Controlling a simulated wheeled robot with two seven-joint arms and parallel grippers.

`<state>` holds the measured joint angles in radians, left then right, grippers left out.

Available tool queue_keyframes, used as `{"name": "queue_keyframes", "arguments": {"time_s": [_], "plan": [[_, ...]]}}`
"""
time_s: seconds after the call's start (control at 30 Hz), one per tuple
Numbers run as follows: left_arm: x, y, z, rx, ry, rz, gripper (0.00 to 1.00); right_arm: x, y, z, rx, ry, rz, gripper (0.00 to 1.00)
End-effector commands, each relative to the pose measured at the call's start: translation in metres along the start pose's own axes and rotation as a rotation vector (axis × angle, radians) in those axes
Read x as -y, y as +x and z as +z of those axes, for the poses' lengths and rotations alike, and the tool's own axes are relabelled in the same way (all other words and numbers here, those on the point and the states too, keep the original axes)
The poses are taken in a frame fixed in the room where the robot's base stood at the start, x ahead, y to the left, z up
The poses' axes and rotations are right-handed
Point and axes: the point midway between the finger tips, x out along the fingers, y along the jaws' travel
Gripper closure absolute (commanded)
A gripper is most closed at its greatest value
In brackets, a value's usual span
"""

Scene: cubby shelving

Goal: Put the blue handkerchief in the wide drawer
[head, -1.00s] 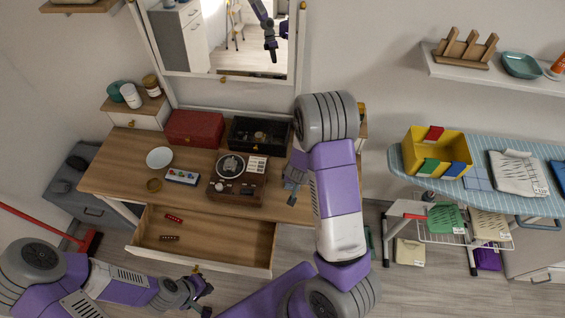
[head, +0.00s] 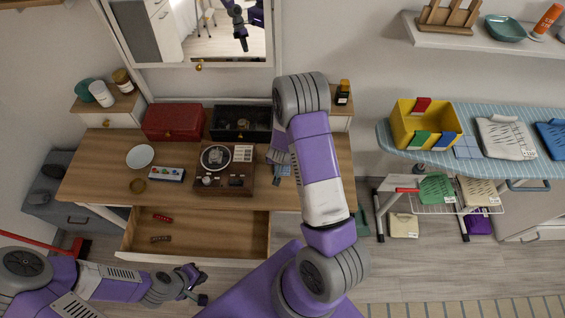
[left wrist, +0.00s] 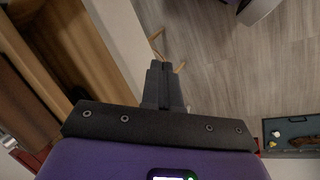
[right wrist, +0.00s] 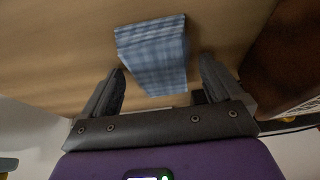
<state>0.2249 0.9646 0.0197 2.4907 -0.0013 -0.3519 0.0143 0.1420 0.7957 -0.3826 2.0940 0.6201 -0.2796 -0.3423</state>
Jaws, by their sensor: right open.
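The blue checked handkerchief (right wrist: 152,50) lies folded on the wooden desk top. In the right wrist view it is ahead of and between the fingers of my right gripper (right wrist: 161,66), which is open and empty. In the head view only a small blue part of the handkerchief (head: 284,170) shows beside my right gripper. The wide drawer (head: 196,256) is pulled out below the desk top, with a red item and a dark item inside. My left gripper (head: 194,285) is in front of the drawer; its fingers are together and empty in the left wrist view (left wrist: 163,83).
A turntable (head: 222,180) stands left of my right gripper, with red and black boxes behind. A white bowl (head: 140,156), a ring and a small panel are further left. An ironing board (head: 375,135) with a yellow bin is at right.

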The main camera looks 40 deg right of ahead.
Motion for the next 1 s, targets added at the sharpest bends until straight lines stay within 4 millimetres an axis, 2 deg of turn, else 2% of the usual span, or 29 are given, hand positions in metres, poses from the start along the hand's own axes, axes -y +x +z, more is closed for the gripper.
{"name": "queue_keyframes", "arguments": {"time_s": [0.07, 0.1, 0.5, 0.77, 0.87, 1.0], "plan": [[0.000, 0.000, 0.000, 0.000, 0.000, 0.000, 1.00, 0.000, -0.001, 0.000, 0.000, 0.000, 0.000, 0.06], [0.000, 0.000, 0.000, 0.000, 0.000, 0.000, 1.00, 0.000, -0.001, 0.000, 0.000, 0.000, 0.000, 0.09], [0.000, 0.000, 0.000, 0.000, 0.000, 0.000, 1.00, 0.000, -0.001, 0.000, 0.000, 0.000, 0.000, 0.71], [-0.001, -0.003, 0.000, 0.000, 0.000, 0.000, 1.00, 0.000, -0.006, -0.003, -0.001, -0.001, 0.000, 0.71], [-0.003, -0.008, 0.000, 0.000, 0.000, 0.000, 1.00, 0.001, -0.021, -0.009, -0.004, -0.002, -0.001, 0.71], [-0.007, -0.019, 0.001, 0.000, 0.000, 0.000, 1.00, 0.001, -0.049, -0.021, -0.003, -0.003, -0.002, 0.71]]}}
